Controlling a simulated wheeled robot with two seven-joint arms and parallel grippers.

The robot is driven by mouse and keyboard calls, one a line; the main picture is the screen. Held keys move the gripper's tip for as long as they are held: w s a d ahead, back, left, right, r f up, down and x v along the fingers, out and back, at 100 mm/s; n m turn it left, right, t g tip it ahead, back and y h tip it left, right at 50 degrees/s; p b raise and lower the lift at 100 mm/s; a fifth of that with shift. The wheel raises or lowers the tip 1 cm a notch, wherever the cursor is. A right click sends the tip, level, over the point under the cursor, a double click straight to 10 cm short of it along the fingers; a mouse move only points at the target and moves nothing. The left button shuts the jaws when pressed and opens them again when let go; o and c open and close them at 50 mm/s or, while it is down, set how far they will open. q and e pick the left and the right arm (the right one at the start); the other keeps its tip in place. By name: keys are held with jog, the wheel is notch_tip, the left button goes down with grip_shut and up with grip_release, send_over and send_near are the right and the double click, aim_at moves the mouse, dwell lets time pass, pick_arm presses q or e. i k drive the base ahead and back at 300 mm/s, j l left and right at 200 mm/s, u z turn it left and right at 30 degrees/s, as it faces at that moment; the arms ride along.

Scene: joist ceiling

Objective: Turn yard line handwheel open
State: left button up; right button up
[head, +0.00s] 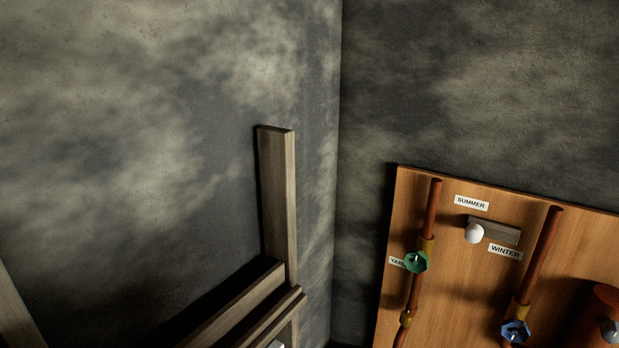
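A green handwheel (416,262) sits on a copper pipe on the left side of an orange-brown wooden board (460,265). A small white label (397,262), partly hidden by the wheel, shows letters that look like the start of "YARD". The wheel's turned position cannot be told at this size. A blue handwheel (515,331) sits on a second pipe to the right, near the bottom edge. Neither of my grippers is in view.
A white round knob (474,233) on a grey plate sits between a "SUMMER" label (471,203) and a "WINTER" label (505,251). A reddish cylinder (601,305) is at the right edge. Wooden framing (277,200) stands against the left wall.

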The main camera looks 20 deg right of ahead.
aim_at(416, 261)
jog(key=z, duration=0.4)
jog(key=l+z, duration=0.15)
jog(key=z, duration=0.25)
jog(key=l+z, duration=0.1)
jog(key=z, duration=0.3)
jog(key=l+z, duration=0.1)
jog(key=z, duration=0.3)
jog(key=k+j, duration=0.1)
jog(key=j+u, duration=0.05)
jog(key=j, duration=0.05)
